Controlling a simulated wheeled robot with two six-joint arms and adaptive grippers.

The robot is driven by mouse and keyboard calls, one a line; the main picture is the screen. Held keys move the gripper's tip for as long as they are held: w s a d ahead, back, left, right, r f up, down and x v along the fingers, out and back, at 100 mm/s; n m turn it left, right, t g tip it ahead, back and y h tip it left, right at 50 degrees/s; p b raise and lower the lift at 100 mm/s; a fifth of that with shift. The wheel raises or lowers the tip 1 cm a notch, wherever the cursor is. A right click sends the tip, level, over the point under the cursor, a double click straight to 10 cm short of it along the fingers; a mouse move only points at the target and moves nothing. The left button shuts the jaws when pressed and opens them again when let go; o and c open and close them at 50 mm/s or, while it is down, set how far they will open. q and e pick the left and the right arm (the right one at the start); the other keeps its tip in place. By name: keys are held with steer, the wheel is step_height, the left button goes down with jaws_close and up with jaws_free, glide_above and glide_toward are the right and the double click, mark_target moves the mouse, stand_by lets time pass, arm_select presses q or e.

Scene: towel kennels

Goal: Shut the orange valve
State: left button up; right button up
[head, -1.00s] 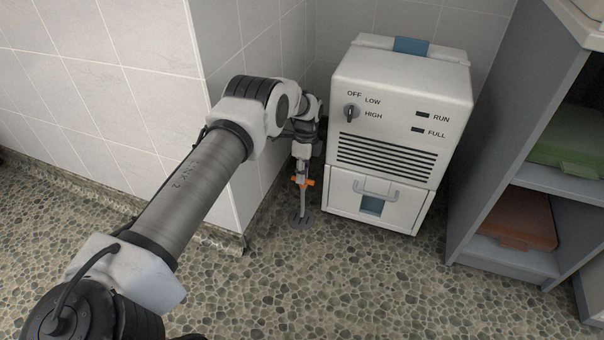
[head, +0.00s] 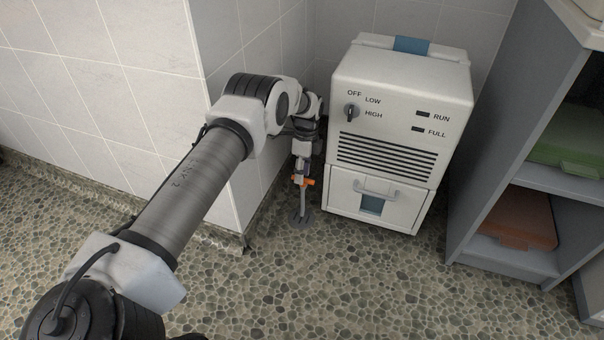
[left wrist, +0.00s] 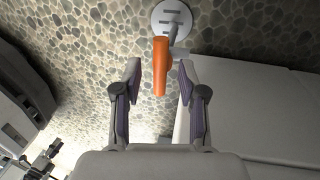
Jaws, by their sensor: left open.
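The orange valve handle (head: 304,181) sits on a thin grey pipe (head: 302,200) that rises from a round plate on the floor, left of the white machine. In the left wrist view the orange handle (left wrist: 161,66) reaches in between the two open fingers of my left gripper (left wrist: 158,80), with a gap showing on both sides. The pipe's round base plate (left wrist: 172,20) shows beyond it. In the head view the left gripper (head: 302,168) is small and partly hidden by the arm, just at the valve. My right gripper is in neither view.
The white machine (head: 400,100), with a dial, vents and a drawer, stands close right of the valve. A tiled wall corner (head: 215,60) stands close left. A grey shelf (head: 500,215) with green and orange-brown bins is at the right. The pebbled floor in front is clear.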

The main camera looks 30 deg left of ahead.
arm_select(q)
step_height(320, 180, up, 11)
steer(key=w, duration=0.2)
steer(key=shift+a+r, duration=0.15)
steer(key=shift+a, duration=0.1)
steer(key=shift+w, duration=0.1)
